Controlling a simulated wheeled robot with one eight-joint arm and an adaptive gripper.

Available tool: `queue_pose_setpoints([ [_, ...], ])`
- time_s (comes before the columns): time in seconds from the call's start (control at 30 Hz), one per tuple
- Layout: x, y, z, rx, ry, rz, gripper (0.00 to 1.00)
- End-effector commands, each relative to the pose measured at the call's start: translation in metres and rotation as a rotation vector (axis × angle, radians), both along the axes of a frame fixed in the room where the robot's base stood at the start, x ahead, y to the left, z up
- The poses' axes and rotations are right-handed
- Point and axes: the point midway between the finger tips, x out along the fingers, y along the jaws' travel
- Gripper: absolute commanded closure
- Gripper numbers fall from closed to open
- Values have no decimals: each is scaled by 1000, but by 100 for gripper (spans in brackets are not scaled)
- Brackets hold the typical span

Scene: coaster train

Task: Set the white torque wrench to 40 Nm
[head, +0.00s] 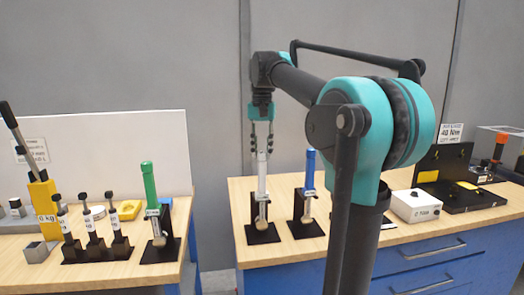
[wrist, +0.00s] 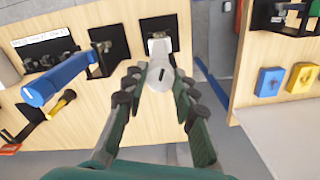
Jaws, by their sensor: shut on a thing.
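The white torque wrench (head: 262,182) stands upright in a black stand (head: 262,235) near the left end of the right bench. My gripper (head: 262,150) points down over it and is shut on the top of its handle. In the wrist view the round end of the white wrench (wrist: 160,74), with a dark mark on it, sits between the fingers of my gripper (wrist: 158,80). A small label shows on the wrench, but its set value is too small to read. A sign reading 40 Nm (head: 450,133) stands at the back right.
A blue wrench (head: 309,175) stands close to the right; it also shows in the wrist view (wrist: 58,80). A green wrench (head: 150,188) stands on the left bench (head: 110,268). A white box (head: 416,205) and a black fixture (head: 440,165) lie farther right.

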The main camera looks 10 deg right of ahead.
Motion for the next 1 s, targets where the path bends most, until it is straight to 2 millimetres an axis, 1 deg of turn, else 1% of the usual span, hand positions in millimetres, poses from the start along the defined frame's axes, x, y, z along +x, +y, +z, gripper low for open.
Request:
queue_pose_setpoints([
  [0.6, 0, 0, 0, 0, 0, -584, 100],
  [1.0, 0, 0, 0, 0, 0, -894, 100],
])
